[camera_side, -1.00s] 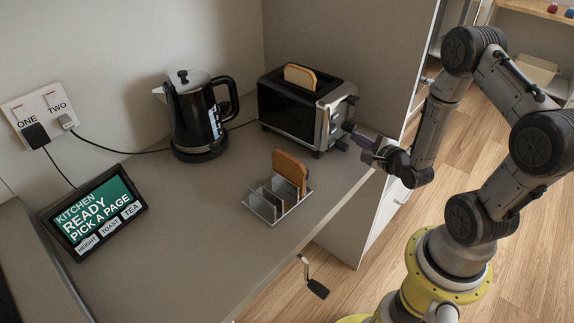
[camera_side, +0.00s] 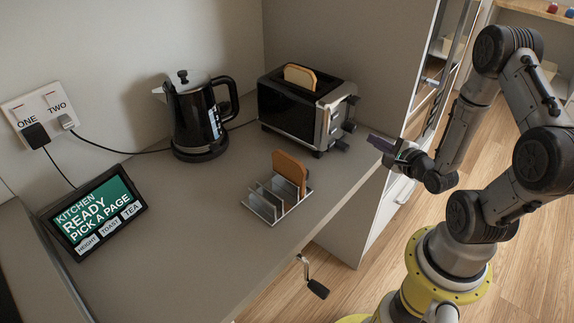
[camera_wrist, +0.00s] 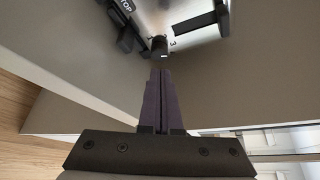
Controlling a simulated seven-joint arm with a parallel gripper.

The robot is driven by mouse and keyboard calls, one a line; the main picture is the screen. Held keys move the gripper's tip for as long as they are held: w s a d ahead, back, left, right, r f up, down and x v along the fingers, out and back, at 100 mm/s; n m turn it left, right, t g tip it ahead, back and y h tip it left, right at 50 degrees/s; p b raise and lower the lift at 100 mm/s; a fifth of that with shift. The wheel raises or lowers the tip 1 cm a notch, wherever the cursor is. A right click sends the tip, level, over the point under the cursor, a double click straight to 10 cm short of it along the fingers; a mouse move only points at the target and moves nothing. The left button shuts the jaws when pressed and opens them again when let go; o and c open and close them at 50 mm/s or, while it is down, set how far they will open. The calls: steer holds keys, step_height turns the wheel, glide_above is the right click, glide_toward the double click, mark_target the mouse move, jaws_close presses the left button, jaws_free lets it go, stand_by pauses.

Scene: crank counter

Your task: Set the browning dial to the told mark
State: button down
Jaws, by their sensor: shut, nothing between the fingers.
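The black and silver toaster (camera_side: 302,112) stands at the back of the counter with a slice of bread in its top. Its controls face right, toward my arm. In the wrist view the browning dial (camera_wrist: 158,44) is a small dark knob on the silver end panel (camera_wrist: 180,18), with a mark "3" beside it; its exact setting is too small to tell. My gripper (camera_side: 374,140) is shut and empty, to the right of the toaster and apart from it. In the wrist view its purple fingers (camera_wrist: 161,72) point at the dial, just below it in the picture.
A toast rack (camera_side: 270,205) with one slice stands on the counter. A black kettle (camera_side: 195,118) is left of the toaster. A crank handle (camera_side: 313,280) sticks out below the counter edge.

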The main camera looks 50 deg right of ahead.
mark_target(345, 127)
steer(key=shift+w+d+r, duration=0.1)
steer(key=shift+w+r, duration=0.05)
steer(key=shift+w, duration=3.25)
steer(key=shift+d+f, duration=0.25)
steer(key=shift+a+f, duration=0.15)
steer(key=shift+f, duration=0.1)
steer(key=shift+r, duration=0.1)
steer(key=shift+s+a+r, duration=0.1)
steer(key=shift+a+r, duration=0.05)
steer(key=shift+a, duration=0.2)
steer(key=shift+s, duration=2.95)
steer(key=shift+w, duration=0.1)
